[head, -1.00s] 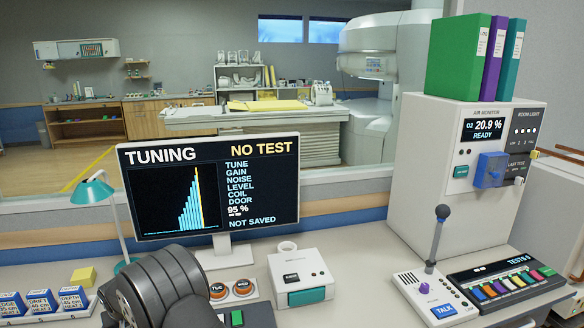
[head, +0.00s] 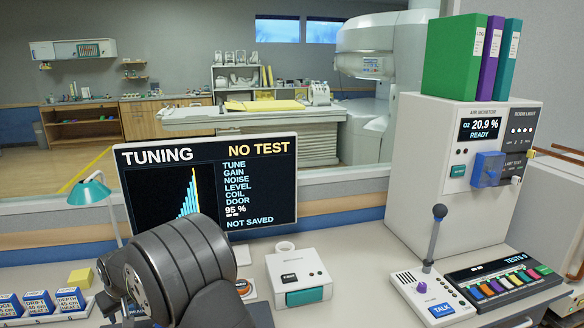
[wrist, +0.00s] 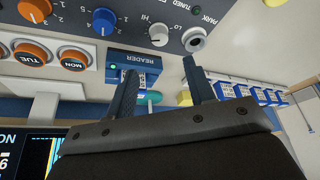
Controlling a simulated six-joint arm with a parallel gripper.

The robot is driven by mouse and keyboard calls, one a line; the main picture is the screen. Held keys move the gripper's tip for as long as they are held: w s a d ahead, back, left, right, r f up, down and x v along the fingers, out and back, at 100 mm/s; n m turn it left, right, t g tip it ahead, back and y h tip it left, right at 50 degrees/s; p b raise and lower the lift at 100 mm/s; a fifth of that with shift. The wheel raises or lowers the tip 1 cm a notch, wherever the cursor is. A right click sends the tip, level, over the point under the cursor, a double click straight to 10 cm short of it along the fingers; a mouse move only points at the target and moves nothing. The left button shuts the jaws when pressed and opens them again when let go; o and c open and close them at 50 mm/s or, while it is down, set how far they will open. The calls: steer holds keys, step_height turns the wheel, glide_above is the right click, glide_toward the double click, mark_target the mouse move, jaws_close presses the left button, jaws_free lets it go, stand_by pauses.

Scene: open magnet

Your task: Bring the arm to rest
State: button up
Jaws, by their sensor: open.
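My gripper (wrist: 160,66) shows in the wrist view with its two dark fingers apart and nothing between them. Beyond the fingers is a blue box marked READER (wrist: 133,62) with a green light; a blue-and-white labelled block shows at it, partly hidden by the left finger. In the head view my grey arm rises at the lower left, in front of the tuning monitor (head: 262,190), and hides part of its graph. My fingers cannot be made out in the head view.
Orange TUE and MON knobs (wrist: 74,59) and a blue knob (wrist: 101,22) lie near the gripper. A white box with a teal front (head: 300,276), a joystick panel (head: 432,295) and an air monitor (head: 458,190) stand to the right. Labelled blue blocks (head: 38,304) sit at left.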

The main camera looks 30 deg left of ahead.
steer(key=v, duration=0.6)
steer(key=shift+d+r, duration=0.2)
steer(key=shift+r, duration=0.15)
steer(key=shift+f, duration=0.1)
stand_by(1.5)
steer(key=x, duration=1.7)
steer(key=shift+f, duration=0.2)
steer(key=shift+m, duration=0.3)
